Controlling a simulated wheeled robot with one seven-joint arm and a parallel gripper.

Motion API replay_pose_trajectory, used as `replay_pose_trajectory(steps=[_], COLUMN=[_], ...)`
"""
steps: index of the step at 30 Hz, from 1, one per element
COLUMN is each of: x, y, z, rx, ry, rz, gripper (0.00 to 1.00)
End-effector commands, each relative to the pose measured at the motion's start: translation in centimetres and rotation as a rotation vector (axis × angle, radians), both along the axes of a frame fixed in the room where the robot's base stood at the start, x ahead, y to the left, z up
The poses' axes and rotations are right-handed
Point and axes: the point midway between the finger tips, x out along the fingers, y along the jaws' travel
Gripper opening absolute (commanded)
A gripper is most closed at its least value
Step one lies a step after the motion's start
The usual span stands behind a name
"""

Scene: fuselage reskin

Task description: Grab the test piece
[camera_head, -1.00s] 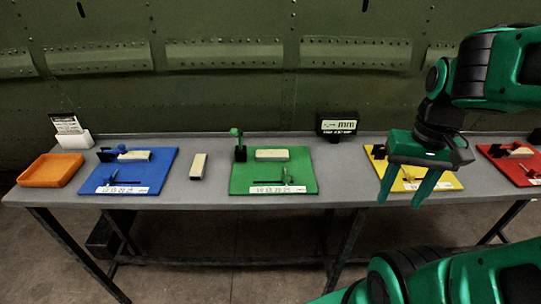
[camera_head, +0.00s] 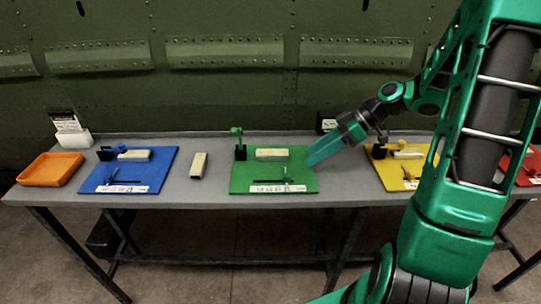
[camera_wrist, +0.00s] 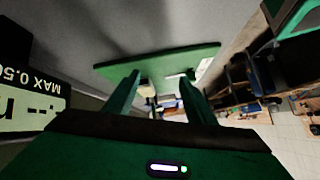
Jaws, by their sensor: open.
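A small beige block (camera_head: 198,165), which looks like the test piece, lies alone on the grey table between the blue and green boards. Similar beige blocks lie on the blue board (camera_head: 134,155), the green board (camera_head: 271,154) and the yellow board (camera_head: 408,154). My gripper (camera_head: 314,156) is open and empty, its fingers over the right edge of the green board, well right of the loose block. In the wrist view the two fingers (camera_wrist: 160,92) stand apart with the green board (camera_wrist: 165,60) beyond them. The loose block cannot be made out there.
An orange tray (camera_head: 52,169) and a white card holder (camera_head: 72,137) stand at the table's left end. A dark display (camera_head: 326,122) behind my gripper is partly hidden. Upright fixtures stand on the boards. A green riveted fuselage wall (camera_head: 220,80) rises behind the table.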

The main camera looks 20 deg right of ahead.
Motion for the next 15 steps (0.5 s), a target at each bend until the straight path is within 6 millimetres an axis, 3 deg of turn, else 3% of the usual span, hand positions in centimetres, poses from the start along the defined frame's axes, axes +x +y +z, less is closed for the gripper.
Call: replay_pose_trajectory(steps=[9,15], x=[3.2,3.9], y=[-0.4,0.3], z=[1.5,1.6], rx=[0.209,0.24], ry=[-0.324,-0.382], rz=[0.11,0.123], gripper=[0.5,0.5])
